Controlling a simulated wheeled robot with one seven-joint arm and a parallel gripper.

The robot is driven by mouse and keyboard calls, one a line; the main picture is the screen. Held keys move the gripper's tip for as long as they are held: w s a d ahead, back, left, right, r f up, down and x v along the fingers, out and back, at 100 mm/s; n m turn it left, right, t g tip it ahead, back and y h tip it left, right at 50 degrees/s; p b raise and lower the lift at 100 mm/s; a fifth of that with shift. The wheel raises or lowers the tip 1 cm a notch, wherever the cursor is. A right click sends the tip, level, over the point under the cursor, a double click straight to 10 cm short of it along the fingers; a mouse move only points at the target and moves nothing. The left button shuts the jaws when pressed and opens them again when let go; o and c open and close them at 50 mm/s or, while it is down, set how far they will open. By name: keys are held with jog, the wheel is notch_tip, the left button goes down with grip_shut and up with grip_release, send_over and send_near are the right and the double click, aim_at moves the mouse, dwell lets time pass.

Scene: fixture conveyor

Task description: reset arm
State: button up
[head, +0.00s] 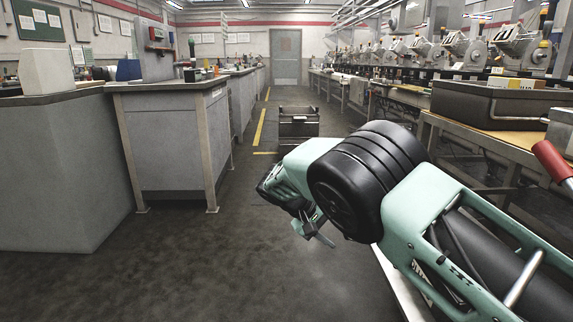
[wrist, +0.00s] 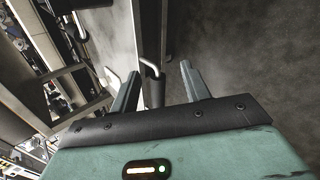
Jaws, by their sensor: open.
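My gripper (wrist: 160,88) shows in the wrist view with its two grey-green fingers spread apart. No object is between the fingertips; behind them are a dark post with a bent metal rod and the grey floor. In the head view my arm reaches in from the lower right, and my gripper (head: 318,232) hangs low over the floor of the aisle, partly hidden behind the arm's black joint.
A dark cart (head: 298,124) stands in the aisle beyond my arm. Grey counters (head: 165,135) line the left. A bench (head: 490,140) with a dark bin (head: 470,105) stands close on the right, with machines behind. The floor (head: 150,265) at front left is clear.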

jog(key=s+a+r+n+g+y, duration=0.1)
jog(key=s+r+y, duration=0.3)
jog(key=s, duration=0.8)
jog(key=s+a+r+n+g+y, duration=0.1)
jog(key=s+r+y, duration=0.35)
jog(key=s, duration=0.75)
jog(key=s+d+n+y, duration=0.1)
jog(key=s+d, duration=0.1)
jog(key=s, duration=0.6)
jog(key=s+d+n, duration=0.1)
jog(key=s+d, duration=0.1)
jog(key=s, duration=0.6)
notch_tip(320, 180, up, 39)
jog(key=p, duration=3.8)
jog(key=shift+a+t, duration=0.2)
jog(key=shift+t, duration=0.2)
jog(key=shift+f, duration=0.1)
